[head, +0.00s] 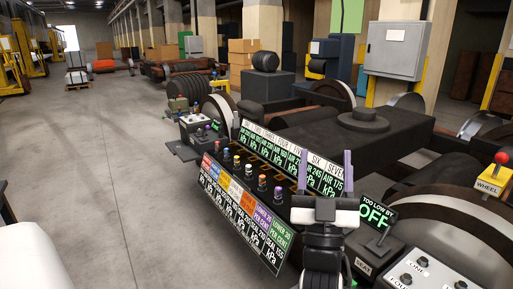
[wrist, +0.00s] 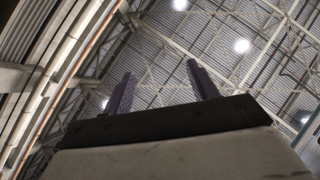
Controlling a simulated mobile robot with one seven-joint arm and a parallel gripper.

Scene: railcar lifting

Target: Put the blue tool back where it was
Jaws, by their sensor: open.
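My gripper (head: 325,160) is in the lower middle of the head view, its two purple fingers pointing up and spread apart. In the wrist view my gripper (wrist: 160,70) is open against the ceiling, with nothing between the fingers. I cannot make out a blue tool for certain in either view. A row of small coloured knobs (head: 262,182) stands on a panel just left of my gripper, between two rows of signs. The upper sign row (head: 290,155) lies behind the fingers and the lower sign row (head: 235,215) in front of the panel, to the left.
A white button box (head: 425,270) and a yellow WHEEL box with a red-topped lever (head: 494,180) are further right. A dark railcar frame (head: 370,140) fills the middle. Bare floor (head: 90,160) is free at left.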

